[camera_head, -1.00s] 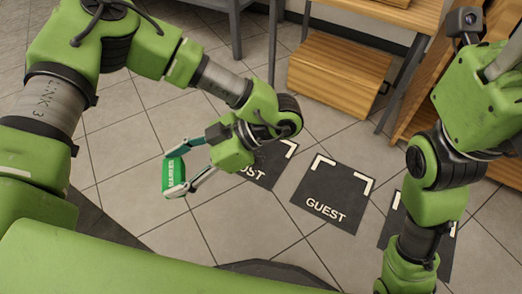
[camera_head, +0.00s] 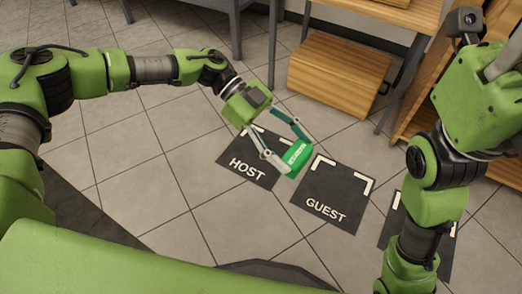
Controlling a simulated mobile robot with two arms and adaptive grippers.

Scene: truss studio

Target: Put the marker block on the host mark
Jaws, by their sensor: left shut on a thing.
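The green marker block (camera_head: 298,155), with white lettering on its face, is held in the air in my left gripper (camera_head: 294,151). That gripper is shut on it, one finger on each side. In the picture, the block shows between the dark HOST mark (camera_head: 247,170) and the GUEST mark, covering the upper right edge of HOST. The HOST mark is a dark square on the floor with white lettering; its far part is partly hidden by the gripper. My right arm is at the right, but its gripper is not in view.
The GUEST mark (camera_head: 331,206) lies right of HOST. A third dark mark (camera_head: 389,236) is partly hidden behind my right arm. A wooden box (camera_head: 335,78) stands under a table at the back, and wooden shelving (camera_head: 408,110) is at the right. Tiled floor at left is clear.

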